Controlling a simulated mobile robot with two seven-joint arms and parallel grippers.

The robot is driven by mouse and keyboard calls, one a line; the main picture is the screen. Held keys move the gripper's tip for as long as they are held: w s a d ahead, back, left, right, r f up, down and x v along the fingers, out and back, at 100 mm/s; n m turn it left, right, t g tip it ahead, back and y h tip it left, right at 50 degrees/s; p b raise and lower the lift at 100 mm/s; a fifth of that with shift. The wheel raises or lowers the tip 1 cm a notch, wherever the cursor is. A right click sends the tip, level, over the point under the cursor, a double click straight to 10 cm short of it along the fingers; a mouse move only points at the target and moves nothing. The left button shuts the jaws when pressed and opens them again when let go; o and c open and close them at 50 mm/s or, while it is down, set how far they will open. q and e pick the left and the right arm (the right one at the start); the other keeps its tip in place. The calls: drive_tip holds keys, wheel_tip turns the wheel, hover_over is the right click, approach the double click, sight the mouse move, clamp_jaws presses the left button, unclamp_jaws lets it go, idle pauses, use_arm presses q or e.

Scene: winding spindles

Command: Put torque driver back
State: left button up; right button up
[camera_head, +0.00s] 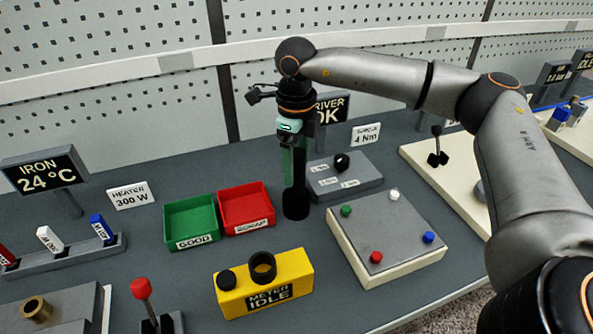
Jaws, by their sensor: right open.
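The torque driver (295,184) appears as a dark green and black upright tool. Its lower end is at a round black foot on the bench, right of the red bin; I cannot tell whether it sits in a holder. My right gripper (292,148) points down from above, over the driver's upper part, with its jaws open. The gripper hides the driver's top, and I cannot tell whether the fingers touch it. A sign (330,110) behind, partly covered by the gripper, reads "DRIVER OK". My left gripper is not in view.
A green bin (190,240) and red bin (262,230) stand close on the left, a yellow meter (295,284) in front. A grey knob box (358,182) and a plate with coloured buttons (385,235) are on the right. A pegboard wall (110,110) is behind.

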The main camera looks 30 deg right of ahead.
drive_tip(key=r, duration=1)
drive_tip(key=shift+a, duration=0.2)
drive_tip(key=shift+r, duration=0.25)
